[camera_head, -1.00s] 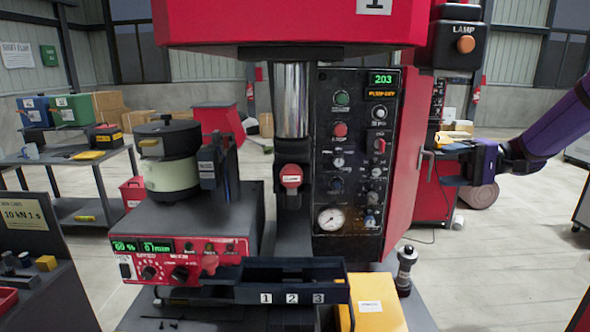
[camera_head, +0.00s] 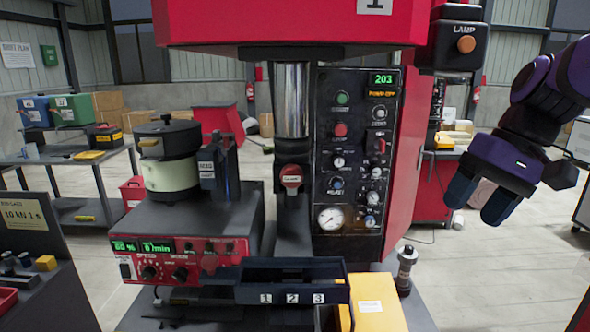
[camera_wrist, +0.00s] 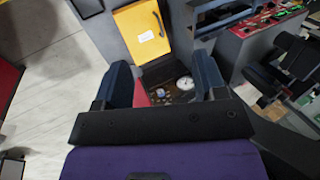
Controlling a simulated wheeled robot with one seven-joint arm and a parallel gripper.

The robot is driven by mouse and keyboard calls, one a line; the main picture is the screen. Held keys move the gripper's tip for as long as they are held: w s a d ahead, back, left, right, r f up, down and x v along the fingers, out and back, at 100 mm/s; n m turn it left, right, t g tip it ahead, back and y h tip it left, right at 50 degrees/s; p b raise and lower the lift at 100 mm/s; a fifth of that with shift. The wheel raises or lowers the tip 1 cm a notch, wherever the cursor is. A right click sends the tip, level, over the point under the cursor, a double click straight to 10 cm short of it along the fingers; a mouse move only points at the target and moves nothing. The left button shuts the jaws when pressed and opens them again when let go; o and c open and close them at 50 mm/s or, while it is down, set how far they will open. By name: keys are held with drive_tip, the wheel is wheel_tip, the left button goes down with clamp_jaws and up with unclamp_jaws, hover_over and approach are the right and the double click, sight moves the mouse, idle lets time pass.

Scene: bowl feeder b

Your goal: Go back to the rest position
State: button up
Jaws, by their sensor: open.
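My gripper (camera_head: 480,202) hangs in free air at the right of the head view, on my purple and black arm. Its two dark blue fingers point down and stand apart, with nothing between them. In the wrist view my gripper (camera_wrist: 165,85) is also open and empty. Between and beyond its fingers show a round gauge (camera_wrist: 185,83) and a yellow box (camera_wrist: 143,32), both at a distance and untouched.
A red press with a control panel (camera_head: 345,165) stands in the middle. The bowl feeder (camera_head: 170,160) is left of it. A blue bin (camera_head: 292,297) numbered 1 to 3, a yellow box (camera_head: 378,300) and a dark cylindrical fitting (camera_head: 405,270) are in front. Open floor lies right.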

drive_tip(key=s+d+t+h, duration=0.3)
drive_tip(key=s+t+h, duration=0.1)
drive_tip(key=s, duration=0.5)
drive_tip(key=shift+s+d+r+t+h, duration=0.15)
drive_tip(key=shift+s+d+t+h, duration=0.2)
drive_tip(key=shift+t, duration=0.35)
